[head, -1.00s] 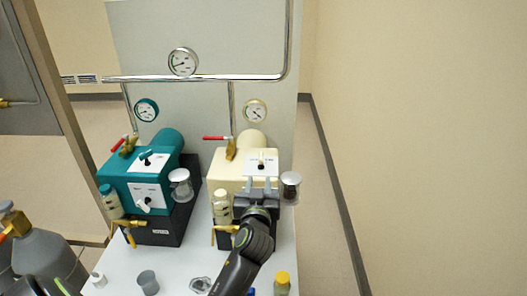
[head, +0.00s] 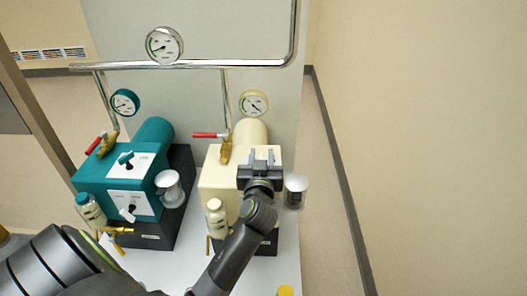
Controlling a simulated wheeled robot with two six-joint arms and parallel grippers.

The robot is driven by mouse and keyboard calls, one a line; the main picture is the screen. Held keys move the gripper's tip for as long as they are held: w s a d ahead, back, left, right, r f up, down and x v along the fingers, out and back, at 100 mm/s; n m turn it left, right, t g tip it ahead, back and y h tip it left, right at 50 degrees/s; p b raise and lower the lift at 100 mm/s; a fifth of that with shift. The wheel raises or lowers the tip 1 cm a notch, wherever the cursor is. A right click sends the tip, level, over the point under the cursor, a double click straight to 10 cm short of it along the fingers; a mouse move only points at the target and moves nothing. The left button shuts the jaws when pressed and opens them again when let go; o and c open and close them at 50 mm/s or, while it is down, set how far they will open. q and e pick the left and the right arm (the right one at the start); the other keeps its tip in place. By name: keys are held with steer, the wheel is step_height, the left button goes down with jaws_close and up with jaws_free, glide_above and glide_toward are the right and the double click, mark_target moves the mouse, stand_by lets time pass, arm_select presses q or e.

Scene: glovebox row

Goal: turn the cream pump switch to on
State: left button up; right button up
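The cream pump (head: 214,179) stands on the right of the white bench, with a dark base under it. Its white switch plate is mostly covered by my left gripper (head: 262,157), and I cannot see the switch or its setting. My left gripper is in front of the plate with its two fingers apart, pointing away from me at the plate. Nothing shows held between the fingers, though I cannot tell whether they touch the plate. My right gripper is not in view.
A teal pump (head: 93,178) with its own switches stands to the left. A clear jar (head: 295,193) is close to the right of my gripper, and a cream bottle (head: 216,217) sits lower left. A red-handled valve (head: 210,135) and a gauge (head: 253,103) are behind.

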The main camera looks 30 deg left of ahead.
arm_select(q)
steer(key=shift+s+d+r, duration=0.1)
steer(key=shift+s+r, duration=0.05)
steer(key=shift+s, duration=0.05)
steer(key=shift+c, duration=1.7)
jaws_close()
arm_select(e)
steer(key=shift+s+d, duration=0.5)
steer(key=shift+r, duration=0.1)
